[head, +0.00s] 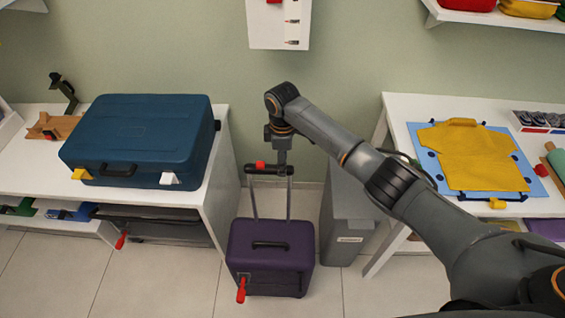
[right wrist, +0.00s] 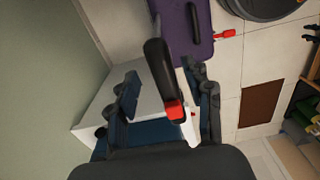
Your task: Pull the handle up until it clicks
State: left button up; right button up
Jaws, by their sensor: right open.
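A purple suitcase (head: 271,250) stands on the tiled floor between two white tables; it also shows at the top of the right wrist view (right wrist: 193,30). Its black pull handle (head: 280,170) is raised above the case on two thin rods (head: 254,200). A red button (head: 260,165) sits on the grip. My right gripper (head: 281,158) is directly above the handle, pointing down. In the right wrist view the handle (right wrist: 158,65) and red button (right wrist: 174,109) lie between its open fingers. Whether a finger touches the grip cannot be told. My left gripper is not in view.
A blue suitcase (head: 140,138) lies on the left white table (head: 218,160). A grey bin (head: 346,225) stands close right of the purple case. The right table (head: 395,120) holds a yellow garment (head: 465,158). A white wall panel (head: 270,35) hangs above my wrist.

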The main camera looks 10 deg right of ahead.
notch_tip(320, 180, up, 11)
dwell(0.3)
jog(key=shift+s+f, duration=0.1)
jog(key=shift+f, duration=0.1)
